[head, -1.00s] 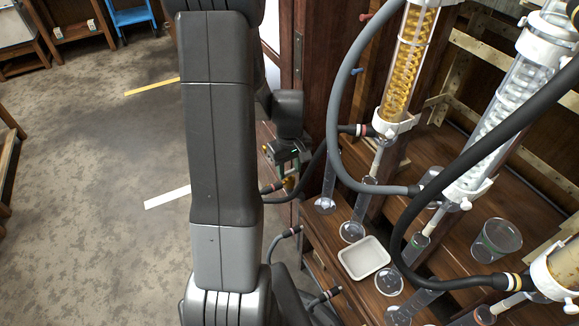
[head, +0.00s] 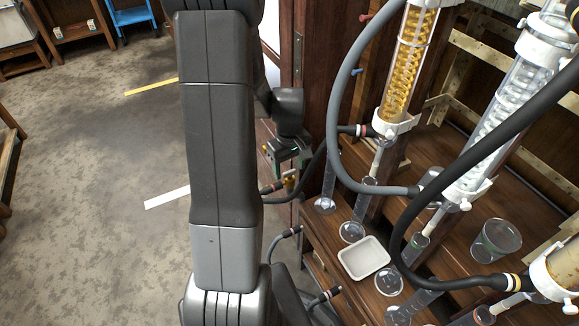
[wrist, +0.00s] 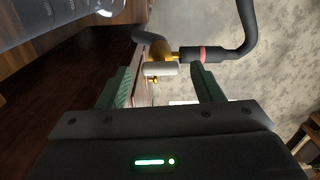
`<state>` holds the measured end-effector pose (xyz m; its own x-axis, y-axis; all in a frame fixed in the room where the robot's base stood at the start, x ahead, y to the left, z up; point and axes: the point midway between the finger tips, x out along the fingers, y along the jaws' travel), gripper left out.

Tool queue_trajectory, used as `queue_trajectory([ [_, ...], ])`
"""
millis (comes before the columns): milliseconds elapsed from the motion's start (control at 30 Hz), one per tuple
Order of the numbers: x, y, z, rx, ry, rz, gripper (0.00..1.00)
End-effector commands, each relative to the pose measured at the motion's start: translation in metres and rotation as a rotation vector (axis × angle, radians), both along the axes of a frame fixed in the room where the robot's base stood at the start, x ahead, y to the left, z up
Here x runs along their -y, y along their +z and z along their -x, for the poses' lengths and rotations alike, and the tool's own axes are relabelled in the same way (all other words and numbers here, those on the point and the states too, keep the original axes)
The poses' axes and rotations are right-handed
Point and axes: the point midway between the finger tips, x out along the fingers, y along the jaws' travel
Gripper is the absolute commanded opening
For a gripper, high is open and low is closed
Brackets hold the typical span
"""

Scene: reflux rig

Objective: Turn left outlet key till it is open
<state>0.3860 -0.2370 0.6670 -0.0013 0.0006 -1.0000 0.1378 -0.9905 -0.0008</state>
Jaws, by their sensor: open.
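The outlet tap is a brass fitting (wrist: 158,47) on a dark hose in the wrist view. A pale bar-shaped key (wrist: 160,70) lies crosswise in front of it. In the head view the brass key (head: 290,181) shows small and upright, just below my gripper (head: 288,160). My gripper (wrist: 164,82) is open, with one green finger on each side of the key in the wrist view. Gaps show between the key and both fingers. I cannot tell how deep the key sits between them. My arm hides the area left of the tap in the head view.
Dark hoses (head: 336,110) loop close to the right of my gripper. Glass columns (head: 412,60) stand on the wooden bench further right. A white tray (head: 364,257) and glass cylinders stand on the bench's front. The floor at left is mostly clear.

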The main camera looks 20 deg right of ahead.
Motion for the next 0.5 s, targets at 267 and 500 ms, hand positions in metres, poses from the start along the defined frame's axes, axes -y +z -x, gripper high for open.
queue_trajectory([
  [267,0.000,0.061,-0.001,0.007,0.000,0.004,0.60],
  [500,0.000,0.109,-0.001,0.005,0.001,0.002,0.60],
])
